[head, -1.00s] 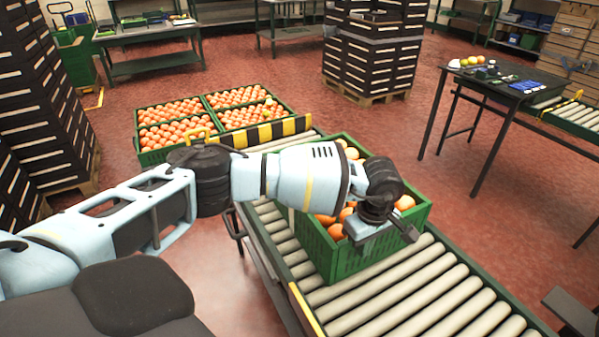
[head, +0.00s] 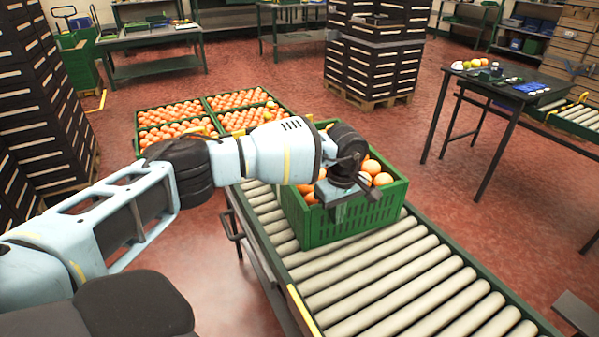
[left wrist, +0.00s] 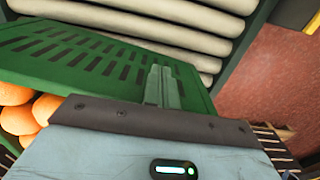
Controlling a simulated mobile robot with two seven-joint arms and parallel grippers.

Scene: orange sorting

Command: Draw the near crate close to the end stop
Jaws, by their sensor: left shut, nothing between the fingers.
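The near crate (head: 325,228) is a green slotted crate holding oranges (head: 374,168). It stands upright on the roller conveyor (head: 385,283). My left gripper (head: 342,212) is shut and empty at the crate's near wall, with its fingers pointing down. In the left wrist view, the shut fingers (left wrist: 163,88) lie over the slotted wall (left wrist: 90,58); I cannot tell whether they touch it. The striped end stop at the far end of the conveyor is mostly hidden behind my left arm. My right gripper is out of view.
Several green crates of oranges (head: 170,112) stand on the floor beyond the conveyor. A dark table (head: 505,85) is at the right. Stacked dark crates (head: 375,60) stand behind. The near rollers are clear.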

